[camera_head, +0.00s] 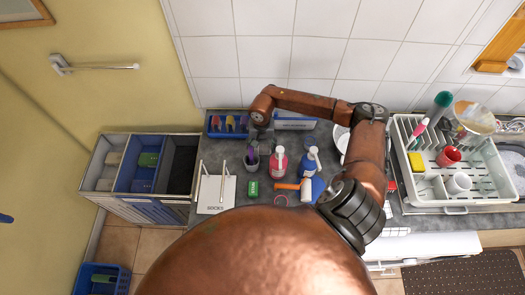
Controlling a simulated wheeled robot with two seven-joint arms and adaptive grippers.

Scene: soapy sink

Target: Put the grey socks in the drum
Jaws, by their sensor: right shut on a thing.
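My right arm reaches in from the right and bends left over the counter. Its gripper (257,132) points down above a grey cup (252,164) with a purple item in it. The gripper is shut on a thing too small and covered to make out. I cannot pick out the grey socks for sure. A white holder marked "SOCKS" (213,207) stands on the counter, left of the cup. The drum does not show clearly. A white appliance front (425,246) shows below the counter at the right, partly behind my arm. My left gripper is not in view.
Red (278,164) and blue (309,163) bottles, a green box (252,188) and an orange-handled tool (287,186) crowd the counter. A dish rack (462,203) stands right. A divided bin (120,203) stands left, with a blue crate (77,284) on the floor.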

